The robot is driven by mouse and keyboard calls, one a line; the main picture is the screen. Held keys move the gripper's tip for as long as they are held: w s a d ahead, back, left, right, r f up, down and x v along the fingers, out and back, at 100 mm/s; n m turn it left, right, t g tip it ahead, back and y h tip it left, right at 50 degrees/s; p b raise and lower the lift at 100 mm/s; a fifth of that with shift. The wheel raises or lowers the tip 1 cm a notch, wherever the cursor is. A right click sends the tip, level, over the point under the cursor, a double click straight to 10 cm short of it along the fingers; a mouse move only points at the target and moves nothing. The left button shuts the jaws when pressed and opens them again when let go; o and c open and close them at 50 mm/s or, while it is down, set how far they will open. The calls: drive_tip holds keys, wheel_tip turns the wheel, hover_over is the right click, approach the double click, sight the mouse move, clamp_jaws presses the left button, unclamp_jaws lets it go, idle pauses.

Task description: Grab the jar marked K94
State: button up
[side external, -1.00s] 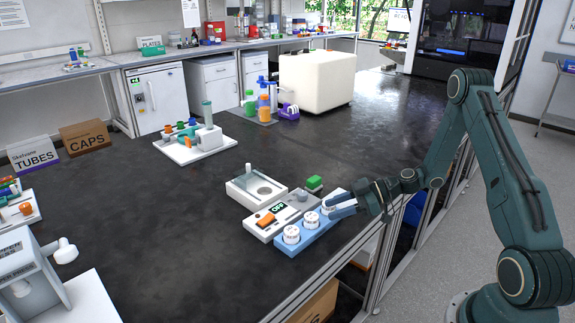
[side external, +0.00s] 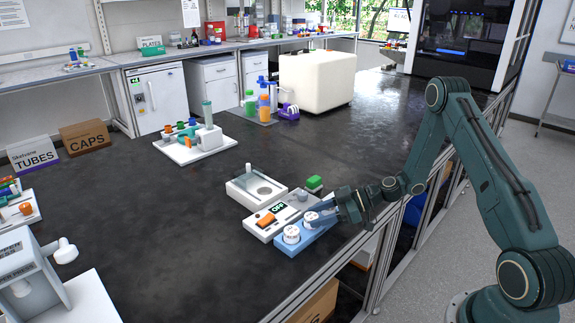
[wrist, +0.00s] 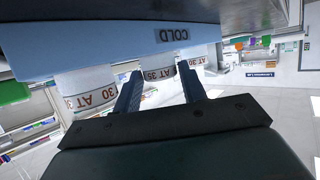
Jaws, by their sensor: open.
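Several white-lidded jars stand in a row in a blue rack marked COLD (wrist: 90,50). In the side view the near jar (side external: 291,234) and the middle jar (side external: 310,217) show; my gripper (side external: 322,212) hides the far end. My gripper is open, its blue fingers at the middle jar. In the wrist view, which is upside down, the middle jar (wrist: 158,73) shows between and beyond the fingertips (wrist: 160,84). Its visible label reads "AT 35". The left jar (wrist: 88,90) and right jar (wrist: 196,61) show "AT 30". I cannot read K94 on any jar.
A grey-white device with a display (side external: 272,218) and orange part stands right beside the rack. A white box-like device (side external: 256,188) and a green block (side external: 314,183) are close behind. The bench's front edge (side external: 340,258) is near. Open dark bench lies left.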

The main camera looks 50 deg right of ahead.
drive_tip(key=c, duration=0.6)
drive_tip(key=shift+r, duration=0.1)
wheel_tip(320, 180, up, 20)
drive_tip(key=shift+f, duration=0.1)
idle(0.8)
idle(0.5)
